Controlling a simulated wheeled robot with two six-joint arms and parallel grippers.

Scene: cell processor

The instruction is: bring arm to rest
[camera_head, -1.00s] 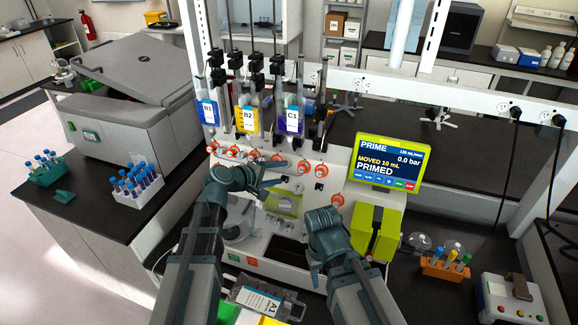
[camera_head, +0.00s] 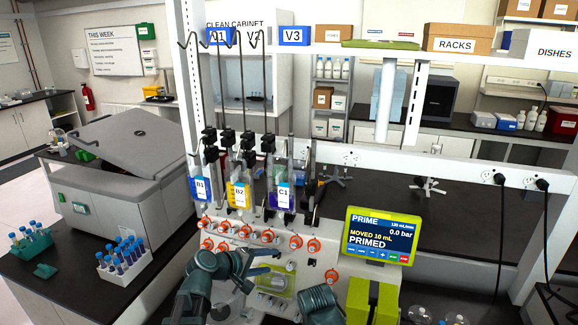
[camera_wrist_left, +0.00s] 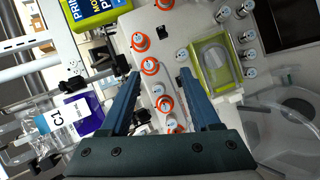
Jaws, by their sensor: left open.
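My left gripper (camera_head: 274,262) is in front of the cell processor's white panel (camera_head: 330,262) with its row of red-ringed knobs. Its two fingers are apart with nothing between them. In the left wrist view, the open fingers (camera_wrist_left: 160,74) point toward the red-ringed knobs, and a green-framed window (camera_wrist_left: 212,64) lies to their right. I cannot tell whether the fingers touch the panel. My right arm (camera_head: 320,303) shows at the bottom edge; its fingers are not visible.
Bags B1 (camera_head: 200,189), B2 (camera_head: 239,194) and C1 (camera_head: 283,197) hang above the panel. The screen (camera_head: 380,236) reads PRIMED. A grey centrifuge (camera_head: 130,185) and tube racks (camera_head: 122,262) stand at left. The dark counter behind (camera_head: 460,225) is largely clear.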

